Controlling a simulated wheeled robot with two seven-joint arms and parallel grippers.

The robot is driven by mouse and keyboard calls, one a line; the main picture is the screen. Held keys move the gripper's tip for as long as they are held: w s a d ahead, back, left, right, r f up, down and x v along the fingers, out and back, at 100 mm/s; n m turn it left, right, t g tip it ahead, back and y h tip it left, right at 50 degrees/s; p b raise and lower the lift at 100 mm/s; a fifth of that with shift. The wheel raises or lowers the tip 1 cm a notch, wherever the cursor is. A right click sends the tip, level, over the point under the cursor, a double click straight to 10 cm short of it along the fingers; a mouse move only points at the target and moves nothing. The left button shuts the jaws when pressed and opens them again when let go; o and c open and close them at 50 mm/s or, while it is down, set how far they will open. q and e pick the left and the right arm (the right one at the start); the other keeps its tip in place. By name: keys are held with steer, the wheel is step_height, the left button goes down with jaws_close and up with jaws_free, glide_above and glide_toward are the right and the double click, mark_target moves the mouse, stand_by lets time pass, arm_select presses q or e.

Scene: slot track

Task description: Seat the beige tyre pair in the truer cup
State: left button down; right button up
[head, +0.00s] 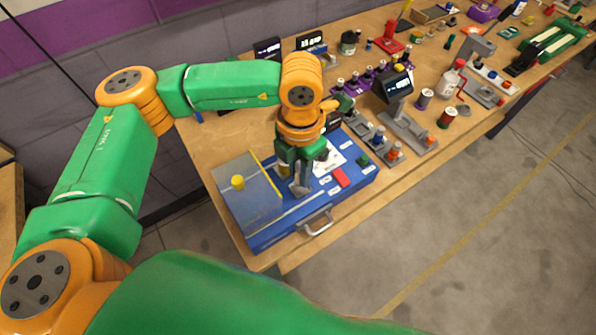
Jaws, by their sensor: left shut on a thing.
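My left gripper (299,187) points down over the blue case (262,236), low over its top. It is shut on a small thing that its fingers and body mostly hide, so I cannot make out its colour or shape. I cannot pick out the beige tyre pair or the truer cup for certain in this small head view. A yellow knob (238,182) stands on the grey plate (247,201) at the left of the case top, apart from the gripper. My right gripper is not in view.
A metal handle (317,222) is on the case front. A grey stand with a display (396,86) and several small bottles crowd the wooden bench to the right.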

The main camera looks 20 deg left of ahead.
mark_target(299, 180)
arm_select(q)
step_height(299, 180, down, 3)
steer(key=shift+w+r+p, duration=0.1)
steer(key=shift+p, duration=0.8)
steer(key=shift+w+f, duration=0.1)
steer(key=shift+f, duration=0.25)
steer(key=shift+f+b, duration=0.15)
steer(key=shift+b, duration=0.25)
steer(key=c, duration=1)
jaws_free()
steer(key=shift+c, duration=0.2)
steer(key=shift+o, duration=0.4)
